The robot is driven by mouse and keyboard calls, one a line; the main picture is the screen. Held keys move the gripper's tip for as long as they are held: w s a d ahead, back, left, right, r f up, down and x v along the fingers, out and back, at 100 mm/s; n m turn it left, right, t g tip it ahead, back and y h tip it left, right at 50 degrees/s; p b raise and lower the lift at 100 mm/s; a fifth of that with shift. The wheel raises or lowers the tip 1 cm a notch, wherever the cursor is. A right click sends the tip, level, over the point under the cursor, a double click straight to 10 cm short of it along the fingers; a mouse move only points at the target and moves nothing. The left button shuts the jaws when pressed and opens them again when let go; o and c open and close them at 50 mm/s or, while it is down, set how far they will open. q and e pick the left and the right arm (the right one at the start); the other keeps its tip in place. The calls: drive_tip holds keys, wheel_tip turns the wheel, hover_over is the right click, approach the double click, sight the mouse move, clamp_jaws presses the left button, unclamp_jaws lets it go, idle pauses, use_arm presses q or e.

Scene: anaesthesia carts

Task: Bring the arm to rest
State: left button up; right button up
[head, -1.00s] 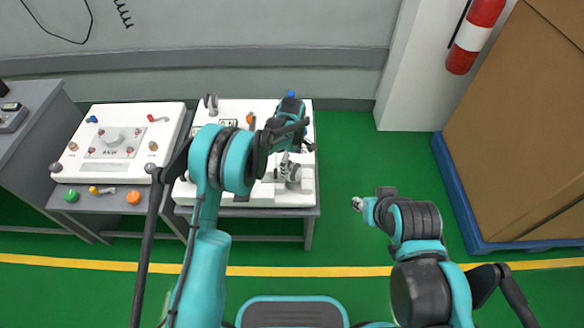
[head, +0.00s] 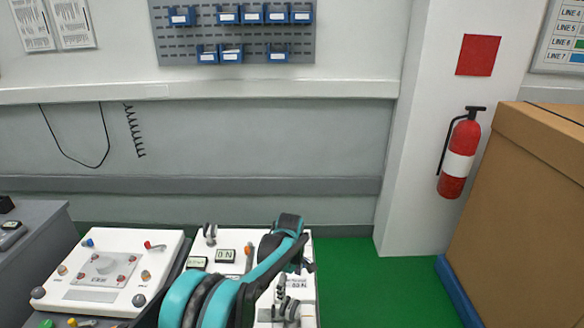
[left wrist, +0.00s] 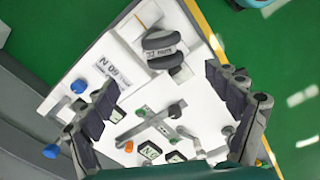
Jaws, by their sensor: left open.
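My left arm reaches up from the bottom of the head view, and my left gripper (head: 297,264) is above the right-hand white panel (head: 232,240). Its own arm partly hides the panel there. In the left wrist view the left gripper (left wrist: 168,115) has its two dark fingers spread wide, with nothing between them but the panel surface below. That panel carries a grey and black clamp-like fitting (left wrist: 163,48), a grey bar with a green mark (left wrist: 145,122) and small labels. My right gripper is not in view.
Another white panel with knobs (head: 75,290) stands on the left. A grey bench (head: 35,240) is at the far left. A big brown box (head: 525,215) and a fire extinguisher (head: 460,155) are on the right. Green floor (head: 395,285) lies clear between panel and box.

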use_arm(q)
drive_tip(key=s+a+r+m+t, duration=0.25)
drive_tip(key=s+a+r, duration=0.25)
drive_tip(key=s+r, duration=0.25)
drive_tip(key=s+a+r+m+t, duration=0.1)
drive_tip(key=s+a+r+m, duration=0.3)
drive_tip(key=s+a+r, duration=0.3)
drive_tip(key=s+a+m+t, duration=0.1)
drive_tip(key=s+a+m, duration=0.1)
drive_tip(key=s, duration=0.4)
drive_tip(key=s+a+m+t, duration=0.2)
drive_tip(key=s+a+m, duration=0.1)
drive_tip(key=s, duration=0.4)
drive_tip(key=shift+s+m, duration=0.2)
drive_tip(key=shift+m, duration=0.25)
drive_tip(key=shift+s+a+f+t, duration=0.1)
drive_tip(key=shift+s+f+t, duration=0.05)
drive_tip(key=shift+s+t, duration=0.15)
drive_tip(key=c, duration=0.3)
drive_tip(key=shift+c, duration=0.2)
drive_tip(key=shift+w, duration=0.1)
